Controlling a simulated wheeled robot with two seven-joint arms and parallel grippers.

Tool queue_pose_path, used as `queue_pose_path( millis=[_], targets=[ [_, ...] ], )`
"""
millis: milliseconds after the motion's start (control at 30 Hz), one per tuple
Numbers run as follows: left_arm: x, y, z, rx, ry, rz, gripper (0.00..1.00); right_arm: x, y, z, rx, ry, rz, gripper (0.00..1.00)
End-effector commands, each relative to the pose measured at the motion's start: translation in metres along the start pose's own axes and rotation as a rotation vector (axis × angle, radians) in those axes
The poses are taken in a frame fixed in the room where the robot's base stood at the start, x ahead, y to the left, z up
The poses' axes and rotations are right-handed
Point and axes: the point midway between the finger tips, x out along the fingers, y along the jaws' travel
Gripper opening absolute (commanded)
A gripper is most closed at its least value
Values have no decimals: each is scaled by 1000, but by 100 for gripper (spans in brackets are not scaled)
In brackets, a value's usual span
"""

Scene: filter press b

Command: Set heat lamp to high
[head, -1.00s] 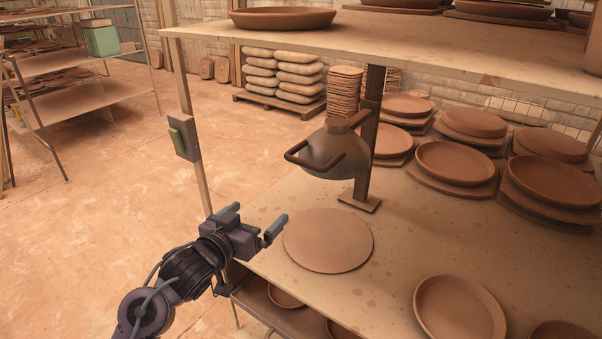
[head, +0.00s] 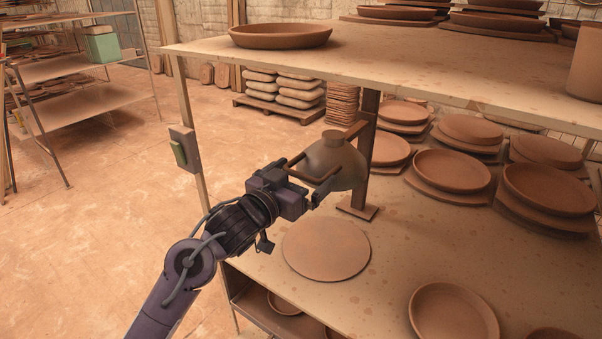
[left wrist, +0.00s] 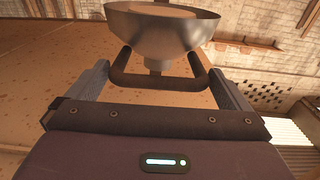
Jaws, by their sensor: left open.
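The heat lamp is a grey metal dome (head: 338,160) on a dark upright post (head: 368,140), with a dark bar handle (head: 316,180) on its near left side. My left gripper (head: 301,182) is open at the handle, just left of the dome. In the left wrist view the dome (left wrist: 160,28) is ahead and the handle bar (left wrist: 160,82) spans the gap between the open fingers (left wrist: 158,88). I cannot tell whether a finger touches the bar. The right gripper is not in view.
A round clay slab (head: 326,250) lies on the table (head: 385,265) below the lamp. An upper shelf (head: 380,65) overhangs the lamp. Clay dishes (head: 450,170) fill the right side. Open floor (head: 90,230) lies left.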

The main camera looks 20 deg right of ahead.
Motion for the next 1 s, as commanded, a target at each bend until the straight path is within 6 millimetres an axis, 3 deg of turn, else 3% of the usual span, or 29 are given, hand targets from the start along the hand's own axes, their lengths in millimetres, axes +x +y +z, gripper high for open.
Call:
queue_pose_path(
  millis=[167, 500, 667, 867, 1000],
  targets=[
    [0, 0, 0, 0, 0, 0, 100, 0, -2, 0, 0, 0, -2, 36],
    [0, 0, 0, 0, 0, 0, 56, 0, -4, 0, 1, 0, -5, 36],
    [0, 0, -4, 0, 0, 0, 54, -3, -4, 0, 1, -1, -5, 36],
    [0, 0, -39, 0, 6, 0, 54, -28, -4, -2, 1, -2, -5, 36],
    [0, 0, -78, -1, 11, 0, 54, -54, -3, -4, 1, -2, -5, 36]
  ],
)
